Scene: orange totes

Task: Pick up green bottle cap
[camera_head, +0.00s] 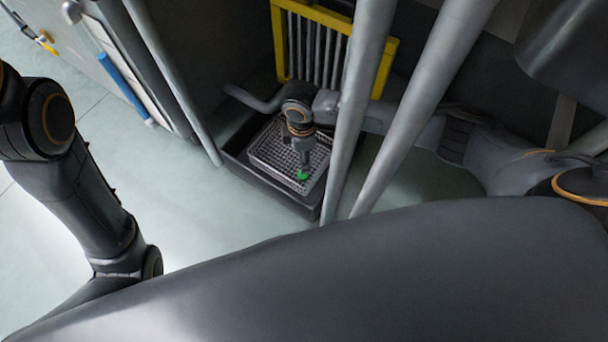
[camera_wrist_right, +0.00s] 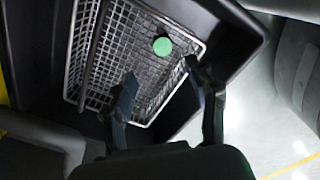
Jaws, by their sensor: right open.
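The green bottle cap (camera_head: 302,175) lies in a wire mesh basket (camera_head: 262,151) that sits inside a dark tray. In the right wrist view the cap (camera_wrist_right: 162,46) is a round green disc on the mesh, near the upper right of the basket. My right gripper (camera_head: 304,160) reaches down over the basket, close to the cap. In the right wrist view its two fingers (camera_wrist_right: 160,82) are spread and empty, and the cap shows beyond the gap between them. The left arm shows at the left, but its gripper is out of the picture.
The dark tray (camera_head: 237,163) has raised walls around the basket. Two grey posts (camera_head: 353,100) stand just right of it. A yellow frame with bars (camera_head: 391,62) stands behind. Pale floor (camera_head: 215,225) is open at the front left.

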